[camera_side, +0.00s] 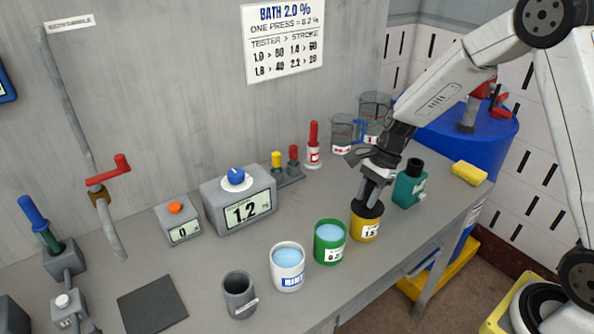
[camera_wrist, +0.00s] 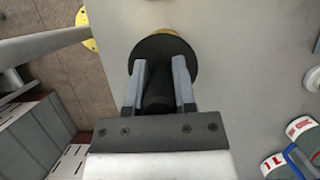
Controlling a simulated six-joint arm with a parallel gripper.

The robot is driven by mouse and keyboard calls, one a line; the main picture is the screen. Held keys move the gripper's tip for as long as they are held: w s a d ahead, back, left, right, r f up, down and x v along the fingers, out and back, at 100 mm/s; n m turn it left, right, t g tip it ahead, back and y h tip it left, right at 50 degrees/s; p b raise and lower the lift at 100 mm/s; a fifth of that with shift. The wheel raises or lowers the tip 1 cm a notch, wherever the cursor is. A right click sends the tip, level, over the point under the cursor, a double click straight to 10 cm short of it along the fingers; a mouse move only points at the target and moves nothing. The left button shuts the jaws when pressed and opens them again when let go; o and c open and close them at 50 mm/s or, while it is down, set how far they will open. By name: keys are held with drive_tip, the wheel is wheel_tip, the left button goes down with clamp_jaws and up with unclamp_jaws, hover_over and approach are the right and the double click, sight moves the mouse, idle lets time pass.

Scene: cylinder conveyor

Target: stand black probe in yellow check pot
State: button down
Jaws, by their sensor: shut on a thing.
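The yellow check pot (camera_side: 365,229) stands near the front edge of the bench, right of the green pot. My gripper (camera_side: 372,188) points down above it and is shut on the black probe (camera_side: 368,210). The probe's wide black disc covers the pot's mouth; its lower end is hidden. I cannot tell whether the disc rests on the rim. In the wrist view my gripper (camera_wrist: 158,85) has the probe's dark handle between its fingers, with the round black disc (camera_wrist: 163,47) beneath. The probe looks about upright.
A green pot (camera_side: 330,241), white rinse pot (camera_side: 288,266) and empty grey cup (camera_side: 240,295) stand in a row to the left. A teal bottle (camera_side: 409,185) stands close on the right. The tester (camera_side: 240,200) reads 1.2 behind. A blue drum (camera_side: 458,138) is at the back right.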

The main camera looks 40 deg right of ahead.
drive_tip(key=shift+c, duration=1.8)
unclamp_jaws()
drive_tip(key=v, duration=0.7)
drive_tip(key=shift+r, duration=0.4)
drive_tip(key=shift+d, duration=0.15)
drive_tip(key=s+a+f+n+t+h, duration=0.1)
drive_tip(key=s+a+n+h, duration=0.1)
drive_tip(key=s+n, duration=0.4)
drive_tip(key=s+a+f+n+t+h, duration=0.1)
drive_tip(key=s+a+f+n+h, duration=0.1)
drive_tip(key=s+n, duration=0.5)
drive_tip(key=n, duration=0.5)
drive_tip(key=shift+a+t+h, duration=0.3)
drive_tip(key=shift+a, duration=0.1)
